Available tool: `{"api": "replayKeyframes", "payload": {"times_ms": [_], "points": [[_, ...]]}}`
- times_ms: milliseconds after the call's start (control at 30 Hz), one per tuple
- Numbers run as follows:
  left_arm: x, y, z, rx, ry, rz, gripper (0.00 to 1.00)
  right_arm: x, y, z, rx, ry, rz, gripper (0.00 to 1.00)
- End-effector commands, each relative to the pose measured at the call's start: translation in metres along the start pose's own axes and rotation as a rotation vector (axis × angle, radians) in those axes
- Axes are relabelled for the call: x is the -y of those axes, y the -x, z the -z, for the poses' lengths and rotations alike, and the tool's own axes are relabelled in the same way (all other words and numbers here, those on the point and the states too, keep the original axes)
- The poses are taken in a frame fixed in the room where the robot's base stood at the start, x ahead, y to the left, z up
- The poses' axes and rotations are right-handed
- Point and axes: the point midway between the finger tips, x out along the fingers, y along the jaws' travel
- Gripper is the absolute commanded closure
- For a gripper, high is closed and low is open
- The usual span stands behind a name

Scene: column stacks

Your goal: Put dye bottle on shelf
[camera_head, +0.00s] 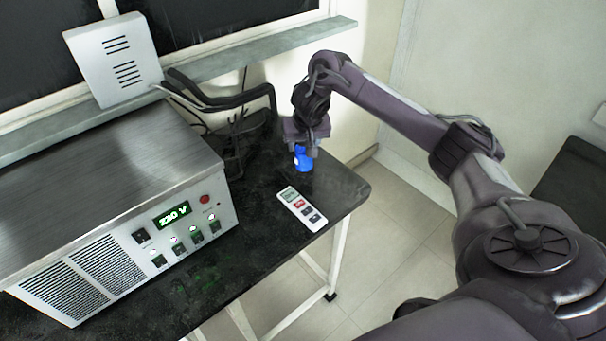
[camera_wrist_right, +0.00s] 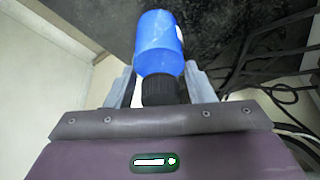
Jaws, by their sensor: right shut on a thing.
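The dye bottle (camera_head: 303,160) is small and blue, at the far right corner of the black table in the head view. In the right wrist view the blue bottle (camera_wrist_right: 158,45) shows with its black cap (camera_wrist_right: 160,90) toward my gripper. My right gripper (camera_head: 303,143) is above the bottle, pointing down. Its fingers (camera_wrist_right: 160,88) stand on both sides of the cap and are shut on it. Whether the bottle touches the table cannot be told. The shelf (camera_head: 250,50) is a long grey ledge along the wall under the window. My left gripper is not in view.
A metal power unit (camera_head: 135,235) reading 230 V fills the table's left. A white remote-like device (camera_head: 301,209) lies near the right edge (camera_head: 345,207). Black cables and a dark stand (camera_head: 238,140) are left of my gripper. A white vented box (camera_head: 115,60) stands at the shelf's left.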

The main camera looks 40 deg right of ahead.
Motion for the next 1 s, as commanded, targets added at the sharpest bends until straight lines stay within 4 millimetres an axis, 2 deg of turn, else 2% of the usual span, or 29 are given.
{"api": "replayKeyframes", "payload": {"times_ms": [100,300,533,1000], "points": [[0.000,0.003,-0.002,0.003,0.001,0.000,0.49,0.000,-0.019,-0.008,0.000,0.001,-0.001,0.79],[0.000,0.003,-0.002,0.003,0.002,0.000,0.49,0.000,-0.035,-0.015,0.000,0.000,0.001,0.79],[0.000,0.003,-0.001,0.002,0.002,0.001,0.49,0.000,-0.065,-0.028,0.001,0.000,0.000,0.79],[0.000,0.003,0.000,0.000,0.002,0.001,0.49,0.001,-0.074,-0.031,-0.001,0.001,0.001,0.79]]}}
